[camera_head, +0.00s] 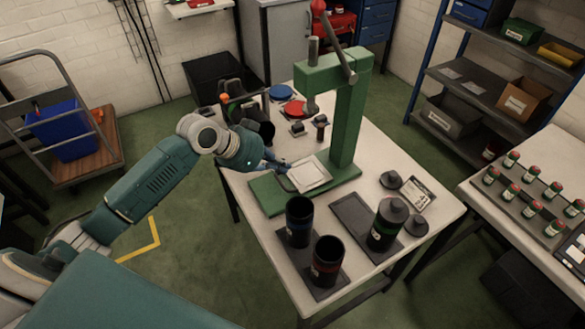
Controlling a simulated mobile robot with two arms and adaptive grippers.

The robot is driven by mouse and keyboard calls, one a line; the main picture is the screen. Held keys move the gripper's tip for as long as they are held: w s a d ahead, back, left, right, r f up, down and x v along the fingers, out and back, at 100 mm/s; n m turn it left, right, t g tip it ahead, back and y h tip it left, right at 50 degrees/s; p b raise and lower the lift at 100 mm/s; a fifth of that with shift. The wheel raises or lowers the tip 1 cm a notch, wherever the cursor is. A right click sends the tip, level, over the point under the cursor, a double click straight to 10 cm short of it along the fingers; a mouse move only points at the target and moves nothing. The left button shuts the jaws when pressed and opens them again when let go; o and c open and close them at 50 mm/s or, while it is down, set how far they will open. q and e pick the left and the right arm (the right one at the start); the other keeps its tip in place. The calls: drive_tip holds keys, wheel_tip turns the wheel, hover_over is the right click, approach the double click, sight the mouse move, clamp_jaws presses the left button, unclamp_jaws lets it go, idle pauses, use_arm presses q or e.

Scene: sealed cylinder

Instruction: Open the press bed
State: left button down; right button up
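The green arbor press (347,120) stands on the white table, with its lever and red knob at the top. A pale square plate (313,175) lies on its green base (268,196); this looks like the press bed. My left gripper (283,172) is at the left edge of the plate, low over the base. Its fingers are small and dark here; I cannot tell whether they touch the plate or are open or shut. My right gripper is not in view.
Open black cylinders (299,222) and (327,262) stand on a dark mat in front of the press. A capped cylinder (387,224) stands on a dark tray to the right. Small parts and red and blue discs (281,92) lie behind. A side table (490,211) holds several small canisters.

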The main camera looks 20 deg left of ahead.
use_arm(q)
drive_tip(key=shift+w+d+f, duration=0.2)
drive_tip(key=shift+d+f, duration=0.05)
drive_tip(key=shift+f, duration=0.15)
drive_tip(key=p, duration=0.2)
hover_over(298, 184)
wheel_tip(298, 184, down, 5)
drive_tip(key=shift+s+f, duration=0.1)
drive_tip(key=s+a+p, duration=0.1)
drive_tip(key=s+a+f, duration=0.1)
drive_tip(key=shift+s+a+p, duration=0.15)
drive_tip(key=shift+s+p, duration=0.25)
drive_tip(key=shift+s+a, duration=0.1)
drive_tip(key=shift+f, duration=0.2)
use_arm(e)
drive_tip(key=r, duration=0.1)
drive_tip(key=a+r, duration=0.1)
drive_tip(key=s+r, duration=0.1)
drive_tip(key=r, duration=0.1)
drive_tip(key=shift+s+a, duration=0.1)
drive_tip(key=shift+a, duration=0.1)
